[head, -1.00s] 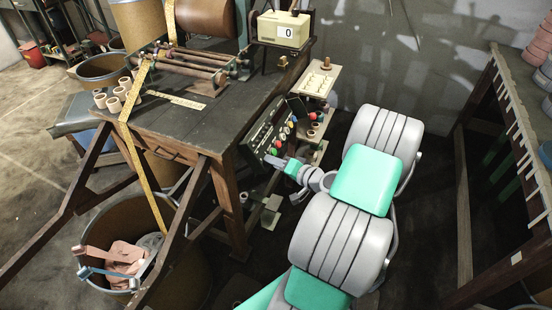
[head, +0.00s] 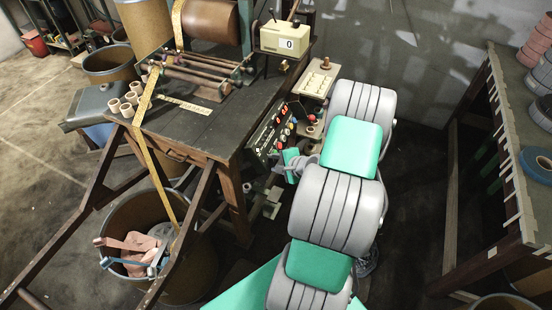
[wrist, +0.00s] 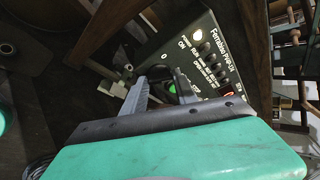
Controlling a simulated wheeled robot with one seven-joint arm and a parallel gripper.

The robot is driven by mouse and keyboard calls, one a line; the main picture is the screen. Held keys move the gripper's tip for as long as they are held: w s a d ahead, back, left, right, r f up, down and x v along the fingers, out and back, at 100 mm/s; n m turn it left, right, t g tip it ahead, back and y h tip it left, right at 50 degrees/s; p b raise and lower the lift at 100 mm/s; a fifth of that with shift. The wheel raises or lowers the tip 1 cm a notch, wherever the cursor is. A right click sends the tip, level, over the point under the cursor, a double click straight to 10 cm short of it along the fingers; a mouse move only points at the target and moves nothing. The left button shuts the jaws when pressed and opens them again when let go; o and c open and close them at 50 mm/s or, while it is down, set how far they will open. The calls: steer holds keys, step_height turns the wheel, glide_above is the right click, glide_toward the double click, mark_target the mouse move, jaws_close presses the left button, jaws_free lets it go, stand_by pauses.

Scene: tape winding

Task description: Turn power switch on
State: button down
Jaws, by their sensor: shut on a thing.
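The control panel (head: 268,130), dark with coloured buttons and knobs, is mounted beside the workbench's right leg. In the wrist view the panel (wrist: 212,52) shows printed labels, with "ON" and "0" marked near its lower left corner. My gripper (head: 277,157) is at the panel's lower end in the head view. In the wrist view my gripper's grey fingers (wrist: 160,84) reach to that corner and close around a dark knob, the power switch (wrist: 158,72). The switch is mostly hidden by the fingers, so its exact angle cannot be told.
The workbench (head: 195,125) carries rollers, yellow tape and a counter box (head: 285,38) reading 0. A barrel (head: 190,262) stands below at the left. A rack (head: 490,190) with tape rolls stands at the right.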

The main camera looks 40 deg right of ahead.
steer(key=shift+m+g+p, duration=0.3)
steer(key=shift+m+p, duration=0.1)
steer(key=shift+m, duration=0.1)
steer(key=c, duration=1)
jaws_free()
steer(key=shift+o, duration=0.2)
steer(key=shift+s+d+r, duration=0.1)
steer(key=shift+s+r, duration=0.1)
steer(key=shift+r, duration=0.1)
steer(key=v, duration=0.7)
